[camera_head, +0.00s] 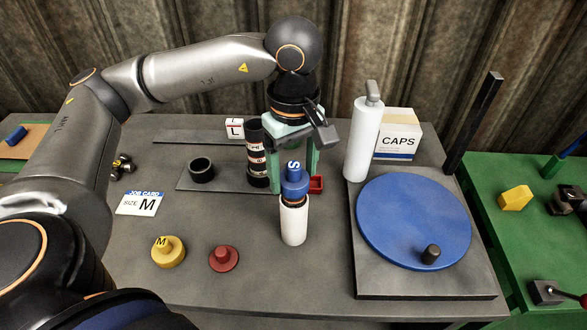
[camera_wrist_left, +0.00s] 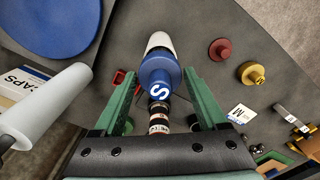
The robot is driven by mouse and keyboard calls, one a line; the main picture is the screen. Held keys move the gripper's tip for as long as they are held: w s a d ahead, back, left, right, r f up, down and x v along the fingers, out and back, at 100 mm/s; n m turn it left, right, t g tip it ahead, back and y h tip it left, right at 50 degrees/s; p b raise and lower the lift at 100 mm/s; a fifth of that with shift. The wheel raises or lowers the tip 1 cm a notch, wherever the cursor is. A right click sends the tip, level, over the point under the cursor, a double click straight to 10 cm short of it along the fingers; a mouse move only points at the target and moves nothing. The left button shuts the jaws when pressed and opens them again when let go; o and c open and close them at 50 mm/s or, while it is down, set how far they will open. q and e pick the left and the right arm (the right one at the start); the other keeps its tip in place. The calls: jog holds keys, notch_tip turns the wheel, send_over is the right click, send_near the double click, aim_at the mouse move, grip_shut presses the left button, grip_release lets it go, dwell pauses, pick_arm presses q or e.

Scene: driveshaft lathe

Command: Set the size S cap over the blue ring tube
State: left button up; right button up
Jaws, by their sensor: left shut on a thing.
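My left gripper (camera_head: 292,172) has green fingers and is shut on the blue cap (camera_head: 295,183) marked S, which is upright. In the left wrist view the cap (camera_wrist_left: 158,76) is between the fingertips (camera_wrist_left: 155,80). A white tube (camera_head: 294,225) stands upright on the grey table directly below the cap in the head view, with a dark and orange band at its top. I cannot tell whether the cap touches the tube, and no blue ring is clear on it. The white tube also shows in the left wrist view (camera_wrist_left: 159,41). My right gripper is not in view.
A yellow M cap (camera_head: 168,252) and a red cap (camera_head: 224,259) lie at the front left. A dark ringed column (camera_head: 257,155) and a black ring (camera_head: 202,170) stand behind. A white bottle (camera_head: 363,140) and blue disc (camera_head: 413,215) are at right.

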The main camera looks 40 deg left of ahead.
aim_at(294, 165)
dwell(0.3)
pick_arm(q)
jog(key=o, duration=1.2)
jog(key=shift+o, duration=0.2)
notch_tip(294, 165, up, 11)
jog(key=shift+p, duration=0.6)
jog(key=shift+r, duration=0.75)
